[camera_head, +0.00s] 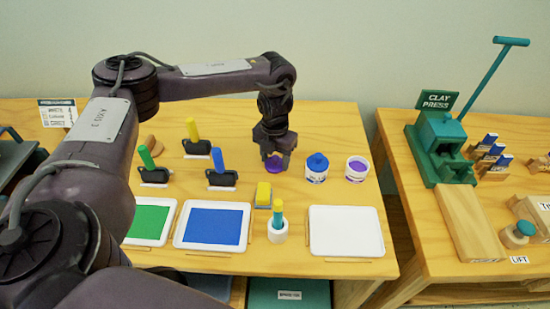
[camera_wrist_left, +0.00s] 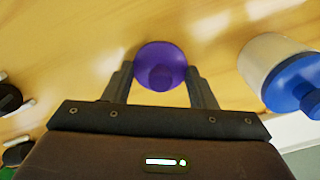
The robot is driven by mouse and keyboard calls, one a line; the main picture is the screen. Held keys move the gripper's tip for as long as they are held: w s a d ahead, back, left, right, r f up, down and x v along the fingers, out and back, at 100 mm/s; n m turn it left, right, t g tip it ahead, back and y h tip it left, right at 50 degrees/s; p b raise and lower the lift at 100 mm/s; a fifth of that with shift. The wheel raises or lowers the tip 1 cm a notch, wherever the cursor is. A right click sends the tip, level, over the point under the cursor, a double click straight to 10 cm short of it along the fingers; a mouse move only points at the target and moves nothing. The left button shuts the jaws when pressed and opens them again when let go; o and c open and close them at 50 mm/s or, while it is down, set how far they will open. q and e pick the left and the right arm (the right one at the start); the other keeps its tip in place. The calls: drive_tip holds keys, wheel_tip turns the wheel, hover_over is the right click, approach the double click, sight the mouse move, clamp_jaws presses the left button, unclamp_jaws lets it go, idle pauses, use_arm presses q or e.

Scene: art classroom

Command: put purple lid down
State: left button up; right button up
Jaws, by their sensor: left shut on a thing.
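The purple lid (camera_head: 274,163) is a round disc with a small knob, under my left gripper (camera_head: 273,156) in the head view. In the left wrist view the lid (camera_wrist_left: 161,58) sits between the two fingers of my left gripper (camera_wrist_left: 161,85), which is shut on its knob. The lid is close to the wooden table top; I cannot tell whether it touches it. An open jar of purple paint (camera_head: 357,169) stands to the right, beyond a jar with a blue lid (camera_head: 316,167). My right gripper is not in view.
The blue-lidded jar stands close to the right of my left gripper.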

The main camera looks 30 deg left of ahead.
sight(276, 157)
use_arm(q)
drive_tip(key=shift+f, duration=0.2)
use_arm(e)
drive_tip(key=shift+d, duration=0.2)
use_arm(q)
drive_tip(key=o, duration=0.9)
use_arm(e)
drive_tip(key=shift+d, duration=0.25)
use_arm(q)
drive_tip(key=shift+o, duration=0.2)
drive_tip(key=shift+r, duration=0.1)
wheel_tip(276, 157, up, 5)
drive_tip(key=shift+w+r, duration=0.1)
drive_tip(key=shift+r, duration=0.05)
wheel_tip(276, 157, up, 7)
drive_tip(key=p, duration=0.2)
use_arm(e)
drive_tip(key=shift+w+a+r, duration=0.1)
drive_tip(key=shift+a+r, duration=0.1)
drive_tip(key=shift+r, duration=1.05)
